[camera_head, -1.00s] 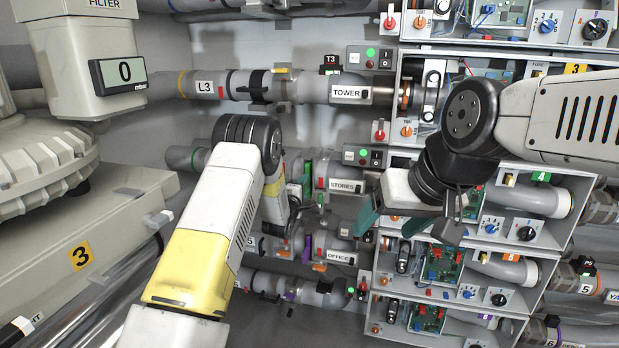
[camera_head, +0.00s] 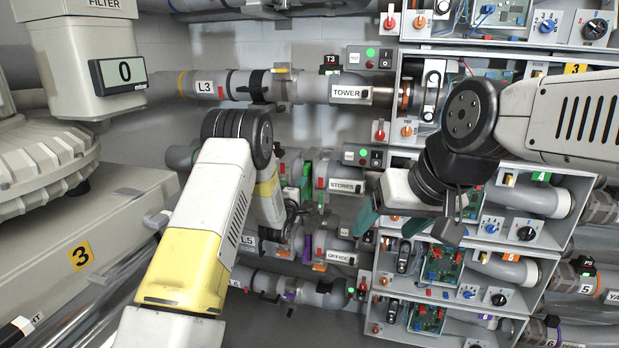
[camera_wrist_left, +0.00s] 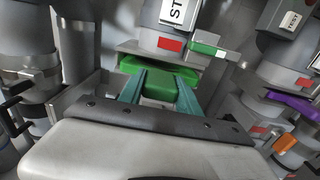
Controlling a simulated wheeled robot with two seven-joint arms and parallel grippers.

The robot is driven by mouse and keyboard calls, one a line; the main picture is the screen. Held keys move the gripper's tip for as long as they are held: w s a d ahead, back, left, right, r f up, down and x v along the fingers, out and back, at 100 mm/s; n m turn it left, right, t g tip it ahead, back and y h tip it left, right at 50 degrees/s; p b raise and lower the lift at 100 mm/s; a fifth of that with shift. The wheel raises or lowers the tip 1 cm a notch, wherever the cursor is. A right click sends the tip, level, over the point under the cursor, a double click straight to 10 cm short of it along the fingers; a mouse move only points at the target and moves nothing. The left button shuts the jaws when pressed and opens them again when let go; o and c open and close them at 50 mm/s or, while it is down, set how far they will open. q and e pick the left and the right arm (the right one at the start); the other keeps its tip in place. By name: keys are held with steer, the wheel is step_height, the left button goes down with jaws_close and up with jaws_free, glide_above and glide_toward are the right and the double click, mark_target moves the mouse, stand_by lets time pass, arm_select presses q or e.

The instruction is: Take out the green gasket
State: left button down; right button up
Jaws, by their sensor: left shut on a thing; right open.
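The green gasket (camera_wrist_left: 160,85) sits at the pipe joint under the STORES label in the left wrist view. Its raised green block is between the teal fingers of my left gripper (camera_wrist_left: 158,94), which is shut on it. A green edge also shows left of the STORES label (camera_head: 345,186) in the head view. There my left arm hides most of the left gripper. How far the gasket sits inside the joint cannot be told. My right gripper (camera_head: 418,212) is open and empty, in front of the control boxes.
A purple gasket (camera_wrist_left: 293,103) and an orange piece (camera_wrist_left: 285,142) are on the neighbouring pipe to the right. The TOWER pipe (camera_head: 310,89) runs above and the OFFICE pipe (camera_head: 330,246) below. Control boxes (camera_head: 470,262) stand close at the right.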

arm_select(q)
steer(key=v, duration=0.8)
stand_by(0.7)
steer(key=v, duration=0.8)
stand_by(0.8)
